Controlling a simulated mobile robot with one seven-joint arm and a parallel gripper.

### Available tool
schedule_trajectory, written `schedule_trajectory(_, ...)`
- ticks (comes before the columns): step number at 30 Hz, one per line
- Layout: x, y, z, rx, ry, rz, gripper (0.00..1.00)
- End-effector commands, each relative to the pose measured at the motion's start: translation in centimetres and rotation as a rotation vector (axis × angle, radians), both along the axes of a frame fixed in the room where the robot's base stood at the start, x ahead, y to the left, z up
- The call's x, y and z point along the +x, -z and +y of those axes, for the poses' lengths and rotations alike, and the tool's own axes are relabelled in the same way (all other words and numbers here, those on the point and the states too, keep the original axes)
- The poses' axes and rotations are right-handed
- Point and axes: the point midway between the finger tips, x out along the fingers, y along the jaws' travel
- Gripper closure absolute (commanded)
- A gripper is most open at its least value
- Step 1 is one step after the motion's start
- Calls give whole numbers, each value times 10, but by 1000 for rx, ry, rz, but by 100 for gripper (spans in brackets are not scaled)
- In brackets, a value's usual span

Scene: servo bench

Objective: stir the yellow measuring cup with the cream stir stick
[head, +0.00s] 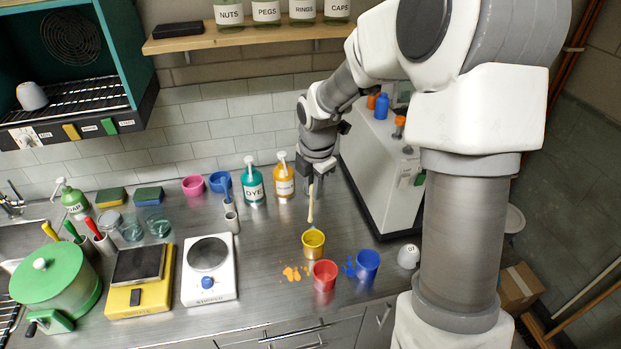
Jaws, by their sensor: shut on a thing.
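The yellow measuring cup (313,243) stands upright on the steel bench, right of centre in the head view. The cream stir stick (311,204) hangs nearly upright from my gripper (318,177), which is shut on its upper end. The stick's lower end is just above or at the cup's back rim; I cannot tell whether it reaches inside. The cup's contents are hard to make out. My gripper is above and behind the cup, and its fingertips are small in this view.
Dye bottles (253,184) stand behind to the left. A white machine (378,170) is at the right.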

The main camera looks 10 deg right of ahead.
Motion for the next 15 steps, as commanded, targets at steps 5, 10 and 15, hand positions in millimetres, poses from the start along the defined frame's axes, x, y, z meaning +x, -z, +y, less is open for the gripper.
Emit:
schedule_trajectory(5, -6, 0, 0, 0, 1, -6, 100)
schedule_trajectory(10, -8, 4, 0, 0, 2, -7, 100)
schedule_trajectory(15, -9, 12, 0, 0, 2, -7, 100)
